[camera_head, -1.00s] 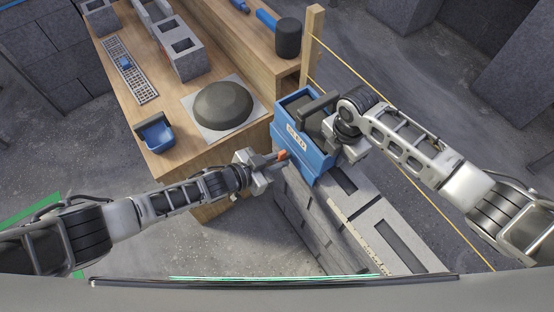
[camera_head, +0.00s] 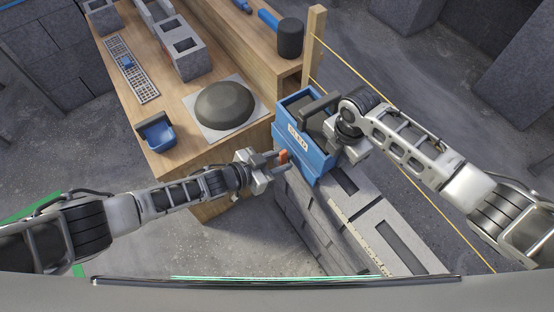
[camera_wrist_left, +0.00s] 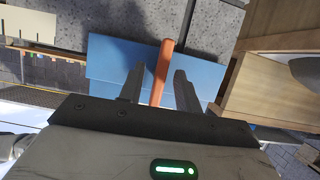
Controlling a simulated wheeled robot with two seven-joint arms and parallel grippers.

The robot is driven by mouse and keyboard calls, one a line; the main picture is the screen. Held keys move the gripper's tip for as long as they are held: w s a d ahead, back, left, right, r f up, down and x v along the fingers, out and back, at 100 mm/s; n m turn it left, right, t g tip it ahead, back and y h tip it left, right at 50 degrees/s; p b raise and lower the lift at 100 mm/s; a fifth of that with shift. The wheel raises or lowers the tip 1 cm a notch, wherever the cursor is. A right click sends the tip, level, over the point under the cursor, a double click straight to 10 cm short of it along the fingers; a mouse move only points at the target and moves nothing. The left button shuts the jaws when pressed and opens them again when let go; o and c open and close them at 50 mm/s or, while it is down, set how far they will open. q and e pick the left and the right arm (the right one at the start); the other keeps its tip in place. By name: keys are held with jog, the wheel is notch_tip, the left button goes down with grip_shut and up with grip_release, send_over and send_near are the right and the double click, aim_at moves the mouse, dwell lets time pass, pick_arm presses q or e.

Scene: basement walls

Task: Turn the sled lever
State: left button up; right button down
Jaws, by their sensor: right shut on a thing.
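The blue mortar sled (camera_head: 293,153) sits on top of the grey block wall, with a dark bar across its upper part. Its orange lever (camera_head: 284,157) sticks out on the side towards my left arm. My left gripper (camera_head: 277,160) is at this lever with its fingers apart. In the left wrist view, the orange lever (camera_wrist_left: 163,66) stands between the two dark fingers (camera_wrist_left: 158,82), with gaps to both sides. My right gripper (camera_head: 331,142) is at the sled's right side, shut on the sled; its fingertips are mostly hidden by the wrist.
A wooden workbench (camera_head: 190,133) at the left carries a mortar heap (camera_head: 224,104) on a grey board, a blue scoop (camera_head: 156,134) and grey blocks (camera_head: 186,56). A wooden post (camera_head: 313,42) and a yellow string (camera_head: 412,178) run beside the wall (camera_head: 345,208).

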pick_arm(q)
jog(key=shift+a, duration=0.1)
pick_arm(e)
jog(key=shift+r, duration=0.1)
pick_arm(q)
jog(key=v, duration=1.2)
jog(key=shift+s+f, duration=0.1)
jog(key=v, duration=1.2)
pick_arm(e)
jog(key=c, duration=1.5)
grip_release()
